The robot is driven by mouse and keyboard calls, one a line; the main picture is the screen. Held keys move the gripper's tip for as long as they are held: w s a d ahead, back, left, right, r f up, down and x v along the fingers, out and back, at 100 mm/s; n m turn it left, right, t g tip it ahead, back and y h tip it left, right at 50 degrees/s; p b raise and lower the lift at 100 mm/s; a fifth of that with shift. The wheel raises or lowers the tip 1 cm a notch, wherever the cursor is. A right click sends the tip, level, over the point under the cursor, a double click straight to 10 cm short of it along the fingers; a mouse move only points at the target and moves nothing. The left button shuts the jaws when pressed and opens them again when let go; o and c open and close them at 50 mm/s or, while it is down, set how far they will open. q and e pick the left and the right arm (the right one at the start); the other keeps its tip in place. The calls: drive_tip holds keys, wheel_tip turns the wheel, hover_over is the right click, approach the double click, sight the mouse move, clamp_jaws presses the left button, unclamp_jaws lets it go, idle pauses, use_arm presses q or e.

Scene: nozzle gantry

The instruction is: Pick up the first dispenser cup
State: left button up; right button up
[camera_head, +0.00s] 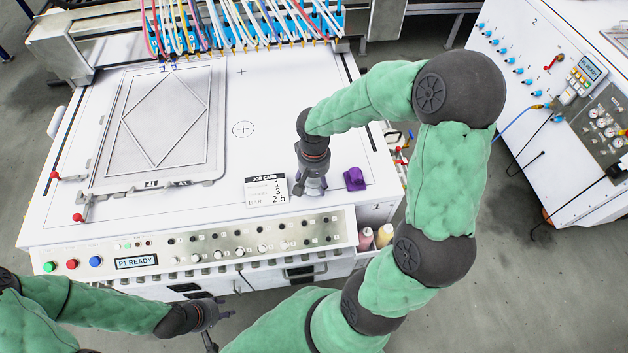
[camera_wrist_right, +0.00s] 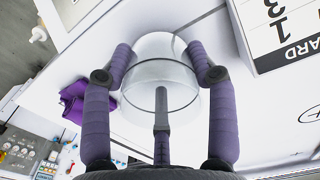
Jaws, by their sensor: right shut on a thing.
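A clear round cup (camera_wrist_right: 160,70) stands between the fingers of my right gripper (camera_wrist_right: 162,62) in the right wrist view. The two side fingers and the middle finger close around its wall. In the head view my right gripper (camera_head: 310,190) points down at the white table top, just right of the job card. The cup is mostly hidden behind the fingers there. My left gripper (camera_head: 220,325) hangs low in front of the machine, its fingers apart and empty.
The job card (camera_head: 267,191) stands close left of my right gripper. A framed plate (camera_head: 165,120) lies at left. Coloured tubes and nozzles (camera_head: 240,25) hang at the back. The control panel (camera_head: 200,240) runs along the front.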

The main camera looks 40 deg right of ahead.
wheel_tip(320, 180, up, 2)
drive_tip(key=shift+r+p, duration=0.25)
drive_tip(key=shift+p, duration=0.25)
drive_tip(key=s+a+r+p, duration=0.4)
drive_tip(key=s+r, duration=0.6)
drive_tip(key=s, duration=0.3)
drive_tip(key=shift+a, duration=0.7)
drive_tip(key=shift+f, duration=0.1)
